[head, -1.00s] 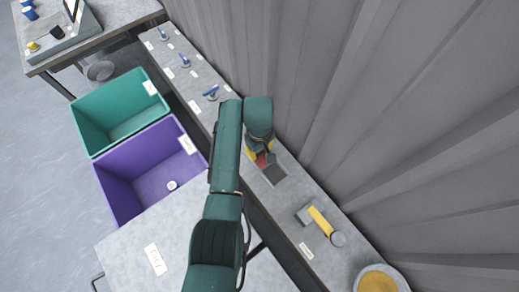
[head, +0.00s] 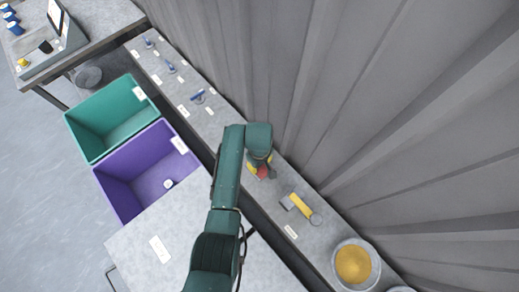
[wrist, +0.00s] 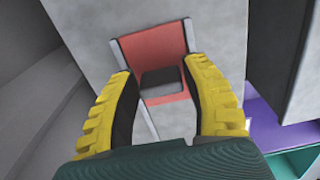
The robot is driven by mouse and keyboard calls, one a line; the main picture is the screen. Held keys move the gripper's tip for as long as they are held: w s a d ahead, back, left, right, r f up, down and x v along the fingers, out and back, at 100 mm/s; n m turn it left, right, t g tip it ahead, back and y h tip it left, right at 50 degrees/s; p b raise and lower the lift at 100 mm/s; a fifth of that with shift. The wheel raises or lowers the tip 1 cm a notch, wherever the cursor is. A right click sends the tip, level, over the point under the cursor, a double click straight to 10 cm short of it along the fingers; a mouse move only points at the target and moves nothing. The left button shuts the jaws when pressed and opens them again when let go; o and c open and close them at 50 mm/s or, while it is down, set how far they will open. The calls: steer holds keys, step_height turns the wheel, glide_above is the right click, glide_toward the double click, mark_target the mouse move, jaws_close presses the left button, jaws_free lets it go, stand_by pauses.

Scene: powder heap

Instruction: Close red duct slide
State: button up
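The red duct slide (wrist: 150,46) shows in the wrist view as a red plate between light grey rails. A dark block (wrist: 161,80) sits on it, with a red strip below the block. My gripper (wrist: 159,70) has its yellow fingers apart, one on each side of the dark block, with a gap visible at the left. I cannot tell whether the right finger touches it. In the head view my gripper (head: 258,167) is low over the narrow bench at the wall. Only a small red patch of the slide (head: 263,173) shows there; my arm hides the rest.
The narrow bench (head: 228,118) carries a yellow-and-grey fitting (head: 300,206) and a round pan of yellow powder (head: 353,264) at the right, and several blue-handled fittings at the left. Green (head: 85,127) and purple (head: 112,188) bins stand in front. A corrugated wall (head: 330,70) rises close behind.

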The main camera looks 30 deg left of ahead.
steer(key=o, duration=0.3)
steer(key=shift+d, duration=0.1)
steer(key=shift+o, duration=0.2)
steer(key=shift+r, duration=0.1)
step_height(320, 180, up, 12)
stand_by(0.4)
